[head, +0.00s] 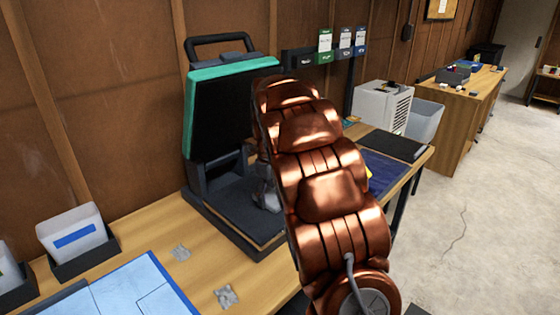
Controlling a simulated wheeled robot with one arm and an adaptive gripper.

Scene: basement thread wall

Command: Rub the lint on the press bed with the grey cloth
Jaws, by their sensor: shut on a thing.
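The heat press stands open on the wooden bench, its teal-edged upper plate (228,110) tilted up. Its dark press bed (226,196) lies flat below. My copper-coloured arm reaches over the right side of the press and covers part of the bed. My gripper (266,186) is mostly hidden behind the arm, low over the right part of the bed. A small grey shape there, seemingly the grey cloth (268,202), shows at the gripper, which is shut on it. Whether it touches the bed is unclear. No lint can be made out on the visible bed.
Two grey crumpled scraps (181,253) lie on the bench left of the press, beside a blue sheet (142,290). A white bin (72,232) stands at left. A white machine (382,106) and a grey bin (425,120) are behind right. The floor at right is clear.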

